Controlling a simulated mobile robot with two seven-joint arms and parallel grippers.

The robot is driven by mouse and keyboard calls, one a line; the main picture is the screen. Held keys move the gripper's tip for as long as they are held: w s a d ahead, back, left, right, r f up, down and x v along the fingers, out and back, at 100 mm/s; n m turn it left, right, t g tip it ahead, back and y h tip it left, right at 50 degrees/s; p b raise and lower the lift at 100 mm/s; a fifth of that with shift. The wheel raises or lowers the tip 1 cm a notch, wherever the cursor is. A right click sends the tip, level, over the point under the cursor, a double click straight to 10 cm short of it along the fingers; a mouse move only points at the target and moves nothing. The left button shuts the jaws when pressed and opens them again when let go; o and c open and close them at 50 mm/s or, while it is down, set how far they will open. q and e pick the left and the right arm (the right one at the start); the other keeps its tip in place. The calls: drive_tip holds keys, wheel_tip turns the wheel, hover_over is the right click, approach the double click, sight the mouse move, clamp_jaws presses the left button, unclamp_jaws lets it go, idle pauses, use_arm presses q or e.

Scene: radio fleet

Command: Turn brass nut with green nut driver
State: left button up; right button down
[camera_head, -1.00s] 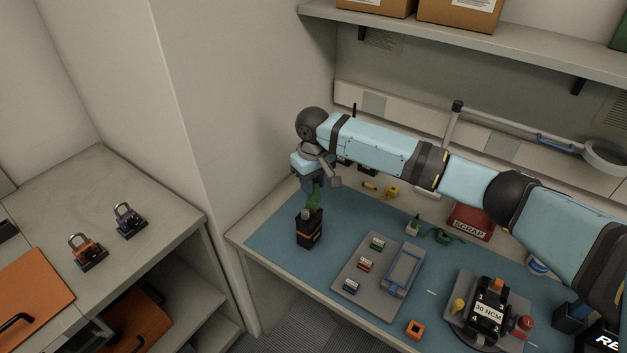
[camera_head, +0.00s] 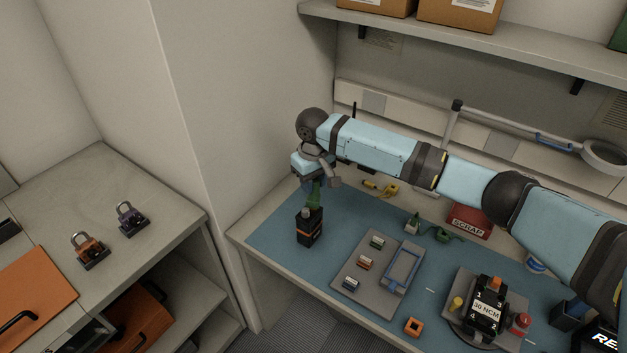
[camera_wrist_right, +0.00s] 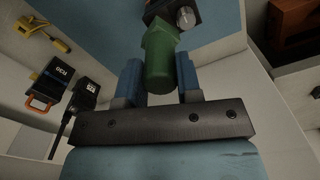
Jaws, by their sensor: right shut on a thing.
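My right gripper (camera_head: 313,184) is shut on the green nut driver (camera_head: 314,196), just above a black radio with an orange band (camera_head: 309,230) standing on the blue mat. In the right wrist view the green driver (camera_wrist_right: 162,58) sits between the blue fingers of my right gripper (camera_wrist_right: 158,75). Its far end points toward the top of the radio, beside a grey metal cylinder (camera_wrist_right: 185,16). I cannot tell whether the driver touches the radio. I cannot make out the brass nut; the driver and gripper may hide it. My left gripper is not in view.
A grey tray (camera_head: 345,272) with small coloured parts lies right of the radio. A black 30 NCM device (camera_head: 487,310), an orange square part (camera_head: 413,327) and a red scrap bin (camera_head: 470,222) are farther right. A wall stands close on the left. Padlocks (camera_head: 130,220) stand on the left counter.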

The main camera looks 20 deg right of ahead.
drive_tip(key=shift+f, duration=0.6)
idle(0.4)
drive_tip(key=shift+p, duration=0.3)
